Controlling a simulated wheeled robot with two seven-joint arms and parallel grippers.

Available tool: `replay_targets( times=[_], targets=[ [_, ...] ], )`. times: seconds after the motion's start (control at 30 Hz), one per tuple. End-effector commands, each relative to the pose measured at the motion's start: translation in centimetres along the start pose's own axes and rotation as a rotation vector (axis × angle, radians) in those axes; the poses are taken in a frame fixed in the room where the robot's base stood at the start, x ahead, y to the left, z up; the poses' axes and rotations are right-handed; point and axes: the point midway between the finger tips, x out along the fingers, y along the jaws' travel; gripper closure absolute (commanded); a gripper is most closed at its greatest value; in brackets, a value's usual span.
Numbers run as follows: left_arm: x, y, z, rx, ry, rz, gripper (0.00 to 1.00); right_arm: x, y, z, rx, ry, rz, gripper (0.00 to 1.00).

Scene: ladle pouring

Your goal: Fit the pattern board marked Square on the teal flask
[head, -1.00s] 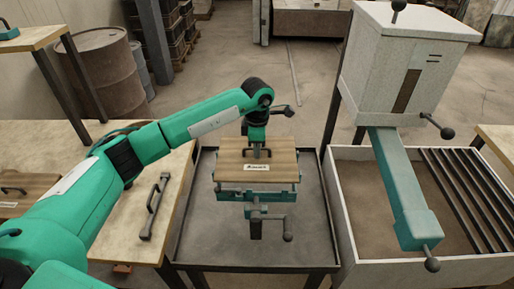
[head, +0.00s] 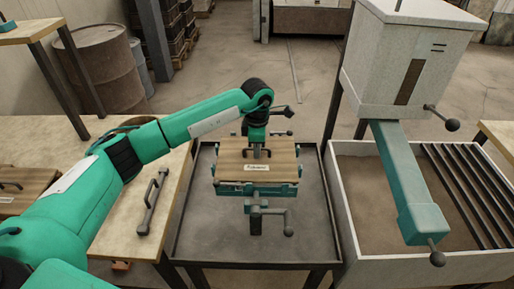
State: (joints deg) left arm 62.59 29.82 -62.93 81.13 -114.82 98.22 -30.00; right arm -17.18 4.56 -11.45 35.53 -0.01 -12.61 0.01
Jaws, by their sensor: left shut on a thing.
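The wooden pattern board (head: 232,168) has a white label on its front, too small to read surely. My left gripper (head: 257,150) is shut on the board's dark top handle from above. The teal flask (head: 258,189) is directly under the board. The board looks level and lies close over the flask, with its front edge near the flask's upper rim. I cannot tell whether it is fully seated. The flask stands on a crank mechanism (head: 257,212) over a dark tray. My right gripper is not in view.
The dark tray (head: 215,245) surrounds the flask. On the left table lie a dark bar handle (head: 152,203) and another wooden board (head: 22,190). At right, a grey hopper (head: 410,55) with a teal chute (head: 405,180) stands over a sand bin (head: 350,185).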

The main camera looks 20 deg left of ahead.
Motion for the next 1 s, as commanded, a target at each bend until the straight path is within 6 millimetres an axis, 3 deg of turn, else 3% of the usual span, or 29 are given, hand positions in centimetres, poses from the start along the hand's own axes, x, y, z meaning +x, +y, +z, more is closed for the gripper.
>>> replay_targets(
  times=[0.8, 0.83, 0.9, 0.93, 1.0],
  targets=[
    [1.4, 0.1, 0.0, 0.000, -0.001, 0.002, 1.00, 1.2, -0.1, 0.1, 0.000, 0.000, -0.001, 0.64],
    [1.4, 0.1, 0.0, 0.000, -0.001, 0.002, 0.84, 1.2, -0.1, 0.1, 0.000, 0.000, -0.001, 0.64],
    [1.4, 0.1, 0.0, 0.000, -0.001, 0.002, 0.70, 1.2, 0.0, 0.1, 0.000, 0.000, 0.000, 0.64],
    [1.5, 0.1, 0.0, 0.000, -0.001, 0.001, 0.64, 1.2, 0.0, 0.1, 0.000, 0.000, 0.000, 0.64],
    [1.5, 0.1, 0.0, 0.000, -0.001, 0.001, 0.64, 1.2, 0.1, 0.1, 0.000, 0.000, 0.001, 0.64]
  ],
)
